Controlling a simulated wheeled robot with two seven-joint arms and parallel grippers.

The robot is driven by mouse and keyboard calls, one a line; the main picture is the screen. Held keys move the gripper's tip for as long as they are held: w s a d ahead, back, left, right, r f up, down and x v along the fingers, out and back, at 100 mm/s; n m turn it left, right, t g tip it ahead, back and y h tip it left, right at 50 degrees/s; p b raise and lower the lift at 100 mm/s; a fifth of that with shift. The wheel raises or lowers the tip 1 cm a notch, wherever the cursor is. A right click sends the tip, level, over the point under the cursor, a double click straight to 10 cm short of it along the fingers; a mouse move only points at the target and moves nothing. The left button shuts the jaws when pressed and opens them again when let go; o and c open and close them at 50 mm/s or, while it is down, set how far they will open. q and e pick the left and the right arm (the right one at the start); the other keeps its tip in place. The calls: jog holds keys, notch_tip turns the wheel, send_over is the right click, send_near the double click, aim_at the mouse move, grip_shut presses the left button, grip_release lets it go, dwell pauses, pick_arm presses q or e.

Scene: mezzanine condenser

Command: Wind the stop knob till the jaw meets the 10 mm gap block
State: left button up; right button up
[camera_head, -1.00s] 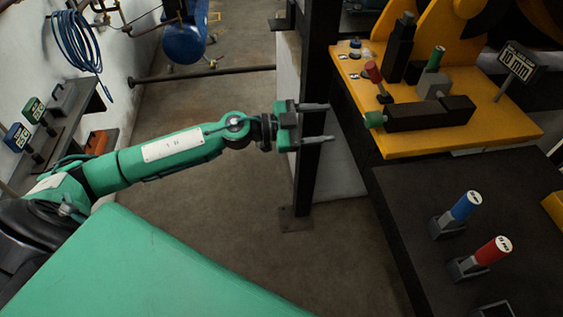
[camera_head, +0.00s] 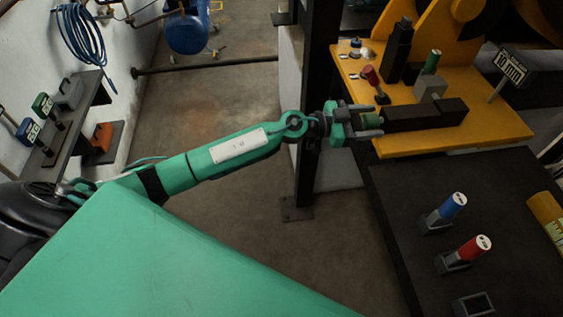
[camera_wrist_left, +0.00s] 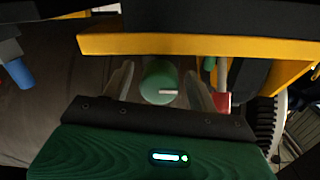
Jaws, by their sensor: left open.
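The green stop knob (camera_head: 371,119) is at the left end of the dark slide body (camera_head: 415,116) on the yellow fixture. My left gripper (camera_head: 368,121) is open with its fingers on either side of the knob. In the left wrist view the knob (camera_wrist_left: 158,82) shows a white mark and lies between the fingers, with gaps visible beside it. A grey block (camera_head: 430,88) with a green handle (camera_head: 432,61) stands behind the slide, beside a sign (camera_head: 512,68) reading 10 mm. I cannot tell whether the jaw touches the block. My right gripper is not in view.
A red-knobbed lever (camera_head: 370,75) and a black post (camera_head: 397,50) stand close behind the knob. Blue (camera_head: 453,205) and red (camera_head: 474,247) handled pieces sit in holders on the dark table in front. A dark upright column (camera_head: 306,170) stands just left of the fixture.

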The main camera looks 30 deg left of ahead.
pick_arm(q)
jog(key=shift+n, duration=1)
jog(key=shift+s+a+f+n, duration=0.15)
jog(key=shift+a+n, duration=0.15)
jog(key=shift+a, duration=0.05)
jog(key=b+v, duration=0.6)
jog(key=v, duration=0.7)
jog(key=w+a+f+n+t+y, duration=0.1)
jog(key=w+a+f+n+y, duration=0.1)
jog(key=f, duration=0.7)
jog(key=w+a+f+n+t+y+b, duration=0.1)
jog(key=w+a+f+n+y, duration=0.1)
jog(key=a+f, duration=0.4)
jog(key=w+a+f+n+t+y+b, duration=0.1)
jog(key=a+f+y, duration=0.3)
jog(key=f, duration=1)
jog(key=shift+w+n+t+y, duration=0.3)
jog(key=shift+w+n+t, duration=0.25)
jog(key=shift+n, duration=0.25)
jog(key=shift+s+f, duration=0.1)
